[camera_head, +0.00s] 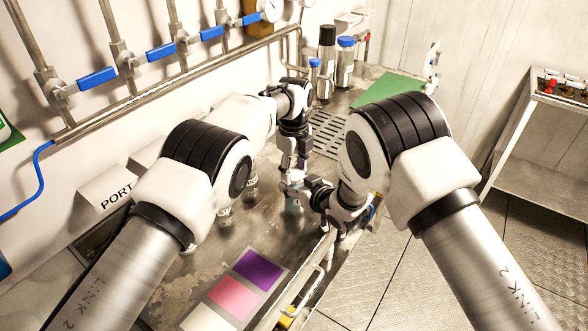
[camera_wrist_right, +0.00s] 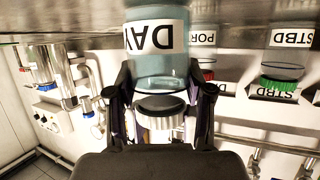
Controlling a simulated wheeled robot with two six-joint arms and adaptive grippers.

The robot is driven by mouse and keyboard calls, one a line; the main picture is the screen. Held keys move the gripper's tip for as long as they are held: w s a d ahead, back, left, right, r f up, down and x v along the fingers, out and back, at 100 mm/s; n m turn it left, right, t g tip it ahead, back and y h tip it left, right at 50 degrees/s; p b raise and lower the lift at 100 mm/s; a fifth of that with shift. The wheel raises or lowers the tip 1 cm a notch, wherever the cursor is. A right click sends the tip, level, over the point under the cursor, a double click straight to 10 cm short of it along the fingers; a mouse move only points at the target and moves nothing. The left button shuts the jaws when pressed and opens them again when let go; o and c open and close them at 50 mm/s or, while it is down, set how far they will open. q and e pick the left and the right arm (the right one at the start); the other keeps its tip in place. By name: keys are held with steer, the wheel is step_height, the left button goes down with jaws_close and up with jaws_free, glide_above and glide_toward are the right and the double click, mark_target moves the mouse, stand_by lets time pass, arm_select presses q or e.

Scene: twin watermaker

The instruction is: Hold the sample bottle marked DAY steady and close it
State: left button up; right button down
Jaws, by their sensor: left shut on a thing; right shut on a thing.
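The DAY bottle (camera_wrist_right: 158,68) is pale blue with a white label and appears upside down in the right wrist view. In the head view a small bluish part of it (camera_head: 292,205) shows below my grippers. My right gripper (camera_wrist_right: 162,88) reaches in from the side and is shut on the bottle near its mouth end, one finger on each side. It also shows in the head view (camera_head: 297,190). My left gripper (camera_head: 294,163) points down just above the bottle, shut on a small piece, apparently the cap, mostly hidden. A grey-white round piece (camera_wrist_right: 160,103) lies at the mouth; whether it is seated is unclear.
Bottles labelled PORT (camera_wrist_right: 203,40) and STBD (camera_wrist_right: 290,40) stand behind. Purple, pink and white patches (camera_head: 233,298) lie on the near bench. Tall bottles (camera_head: 327,60) and a green mat (camera_head: 388,90) are at the far end. Pipes with blue-handled valves (camera_head: 97,78) line the wall.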

arm_select(q)
steer(key=m, duration=1.1)
steer(key=o, duration=0.7)
steer(key=shift+r, duration=2.25)
